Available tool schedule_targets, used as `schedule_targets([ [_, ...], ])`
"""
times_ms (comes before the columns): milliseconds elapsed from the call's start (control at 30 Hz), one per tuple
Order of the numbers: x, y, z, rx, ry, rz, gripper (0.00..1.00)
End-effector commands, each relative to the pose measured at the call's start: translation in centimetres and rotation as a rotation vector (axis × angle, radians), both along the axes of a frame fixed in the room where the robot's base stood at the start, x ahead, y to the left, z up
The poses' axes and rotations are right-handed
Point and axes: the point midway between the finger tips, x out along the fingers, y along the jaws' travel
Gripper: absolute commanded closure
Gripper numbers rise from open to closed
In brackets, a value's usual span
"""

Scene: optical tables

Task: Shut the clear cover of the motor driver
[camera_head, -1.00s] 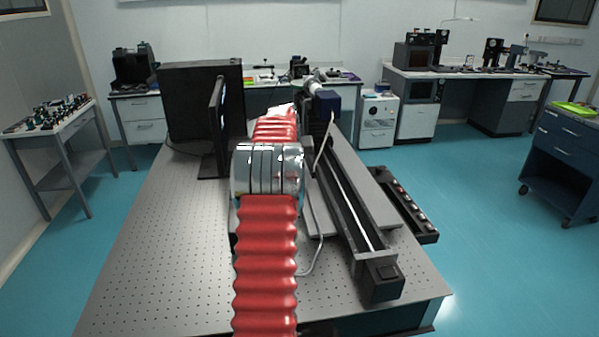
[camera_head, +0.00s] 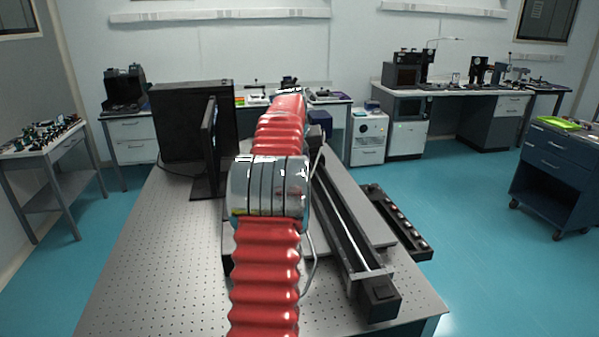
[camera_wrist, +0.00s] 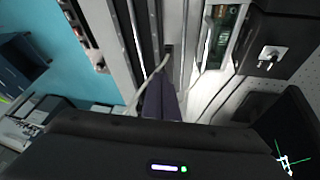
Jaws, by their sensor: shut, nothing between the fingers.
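In the wrist view, my gripper (camera_wrist: 162,90) is a dark body with narrow purple-dark fingers shut together, with nothing between them. The motor driver (camera_wrist: 226,28) looks like the green circuit board in a pale, narrow housing at the upper right of the fingers. My fingertips are apart from it in the picture; their height above it is unclear. A bright strip (camera_wrist: 203,35) runs along its left side; I cannot tell whether it is the clear cover's edge or what angle the cover has. In the head view, my red arm hides the driver and the gripper's tip.
A long black linear rail (camera_head: 345,235) lies along the right of the perforated optical table (camera_head: 150,255). A thin monitor (camera_head: 208,145) stands left of my arm. In the wrist view, a black box with a pale socket (camera_wrist: 271,57) sits beside the driver, and a loose white cable (camera_wrist: 139,88) crosses near my fingers.

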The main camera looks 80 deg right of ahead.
Motion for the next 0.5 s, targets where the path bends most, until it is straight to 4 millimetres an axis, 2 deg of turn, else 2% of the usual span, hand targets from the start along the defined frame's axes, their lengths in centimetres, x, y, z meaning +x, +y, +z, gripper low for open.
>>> schedule_targets([
  [367,0.0,0.1,0.1,0.0,0.0,0.002,1.0],
  [500,1.9,0.3,0.3,-0.003,-0.001,0.026,1.0],
])
